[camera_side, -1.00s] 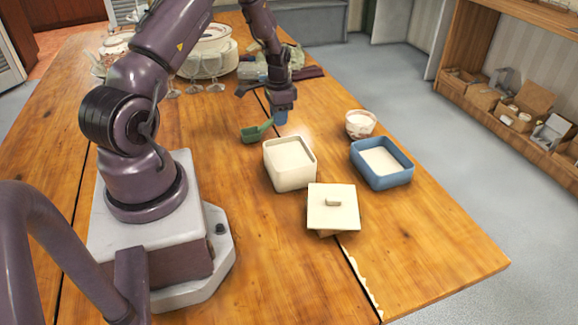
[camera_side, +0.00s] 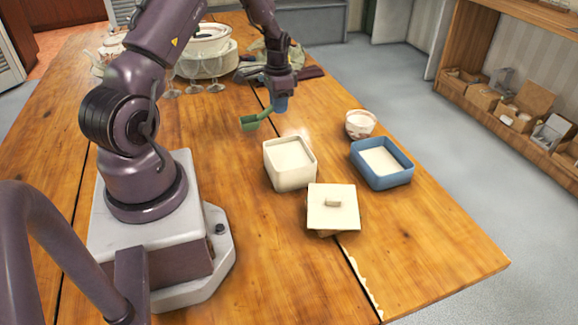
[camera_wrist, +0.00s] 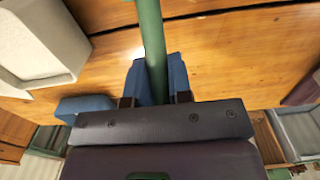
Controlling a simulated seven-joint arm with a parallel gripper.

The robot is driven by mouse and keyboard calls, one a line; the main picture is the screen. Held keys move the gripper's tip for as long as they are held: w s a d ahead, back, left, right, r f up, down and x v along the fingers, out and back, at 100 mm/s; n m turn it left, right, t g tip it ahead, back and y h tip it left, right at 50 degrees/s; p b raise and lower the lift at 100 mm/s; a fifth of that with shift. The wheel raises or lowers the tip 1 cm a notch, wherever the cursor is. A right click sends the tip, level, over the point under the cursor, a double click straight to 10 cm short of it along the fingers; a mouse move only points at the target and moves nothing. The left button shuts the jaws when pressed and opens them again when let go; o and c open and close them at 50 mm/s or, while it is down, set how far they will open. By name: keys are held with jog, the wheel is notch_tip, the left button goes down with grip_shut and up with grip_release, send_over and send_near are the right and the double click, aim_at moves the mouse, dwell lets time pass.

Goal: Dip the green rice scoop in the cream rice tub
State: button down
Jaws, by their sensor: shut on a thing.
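The green rice scoop (camera_side: 250,122) is held by its handle in my gripper (camera_side: 280,104), its cup out to the left of the jaws. The scoop looks lifted a little above the table. In the wrist view the green handle (camera_wrist: 153,45) runs between the blue fingertips of my gripper (camera_wrist: 156,82), which are shut on it. The cream rice tub (camera_side: 290,165) stands open in front of my gripper, toward the camera, with pale contents inside. Its wall also shows at the left of the wrist view (camera_wrist: 50,40). The scoop is apart from the tub.
A blue tub (camera_side: 382,164) with white contents stands right of the cream tub. A cream lid (camera_side: 333,206) with a knob lies nearer the camera. A patterned cup (camera_side: 361,124) stands behind the blue tub. Glasses and stacked china (camera_side: 207,62) crowd the far left.

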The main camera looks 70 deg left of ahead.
jog(key=shift+r, duration=0.75)
jog(key=shift+w+d+r, duration=0.1)
jog(key=shift+w, duration=0.05)
jog(key=w+d+r+m+t, duration=0.1)
jog(key=w+d+r+m, duration=0.1)
jog(key=w+d+r, duration=0.3)
jog(key=d+r+m, duration=0.2)
jog(key=d+r, duration=0.1)
jog(key=d, duration=0.4)
jog(key=s+d+r+m+h, duration=0.2)
jog(key=s+d+m, duration=0.2)
jog(key=d+m, duration=0.5)
jog(key=shift+s+d+m+h, duration=0.2)
jog(key=shift+d+m+h, duration=0.15)
jog(key=shift+d, duration=2.7)
